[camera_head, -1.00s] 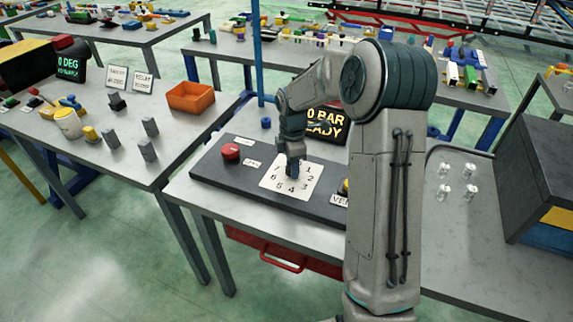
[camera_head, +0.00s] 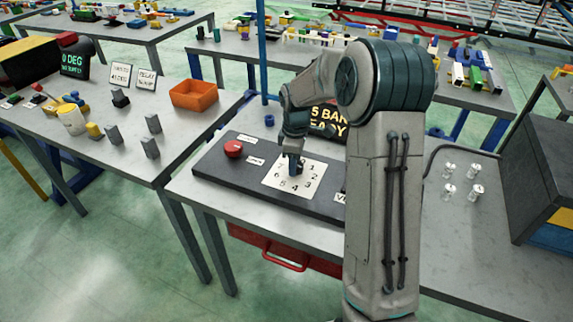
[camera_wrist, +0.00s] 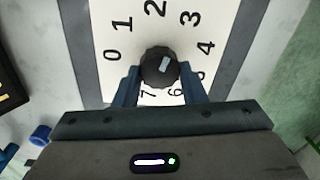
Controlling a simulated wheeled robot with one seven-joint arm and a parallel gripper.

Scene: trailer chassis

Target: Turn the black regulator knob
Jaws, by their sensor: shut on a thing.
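The black regulator knob (camera_wrist: 157,66) sits at the middle of a white dial plate (camera_wrist: 118,84) with numbers printed around it. A pale mark shows on its top, tilted toward the upper right in the wrist view. My gripper (camera_wrist: 160,75) is shut on the knob, with one blue finger on each side. In the head view my gripper (camera_head: 294,168) points down at the dial plate (camera_head: 308,171), and it hides most of the knob. The display (camera_head: 328,122) behind my arm is partly covered; it shows what looks like "5 BAR" above "READY".
The dark panel (camera_head: 211,165) also carries a red button (camera_head: 233,148) left of the dial. A label at its right end is partly hidden by my arm. Small clear items (camera_head: 447,190) and a dark box (camera_head: 545,165) stand to the right. An orange bin (camera_head: 194,95) is on the left table.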

